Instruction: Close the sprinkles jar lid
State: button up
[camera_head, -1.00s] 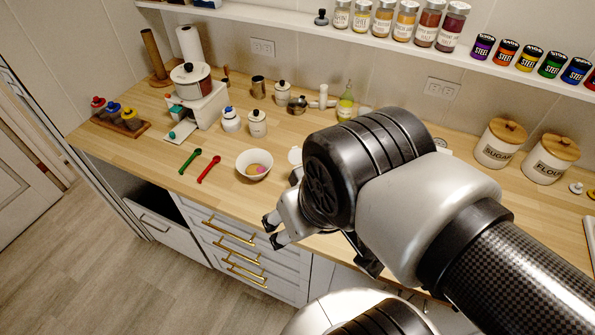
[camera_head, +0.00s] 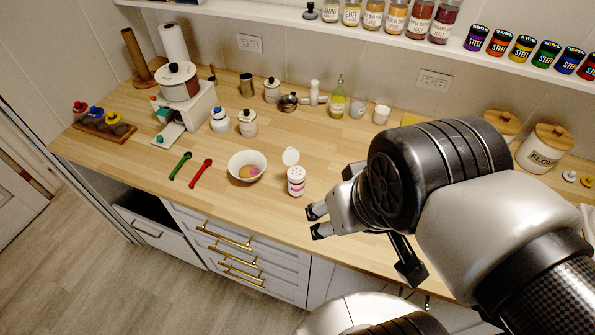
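The sprinkles jar (camera_head: 296,182) is a small white jar with a pinkish label. It stands upright on the wooden counter, to the right of a white bowl. Its white lid (camera_head: 290,157) is flipped open and stands up at the back of the jar; the perforated top shows. My gripper (camera_head: 314,221) is in front of the jar and a little to its right, apart from it. The two fingertips are spread with a gap between them and nothing in it.
The white bowl (camera_head: 247,166) with coloured contents is close on the jar's left. A red spoon (camera_head: 201,173) and a green spoon (camera_head: 180,166) lie further left. A soap bottle (camera_head: 337,102) and cups stand behind. Counter right behind the jar is clear.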

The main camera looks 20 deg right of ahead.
aim_at(291, 156)
jog(key=i+j, duration=0.1)
jog(key=j, duration=0.3)
jog(key=i+j+z, duration=0.1)
jog(key=j, duration=0.25)
jog(key=i+j, duration=0.15)
jog(key=j, duration=0.25)
jog(key=i+j, duration=0.1)
jog(key=j, duration=0.3)
jog(key=z, duration=0.05)
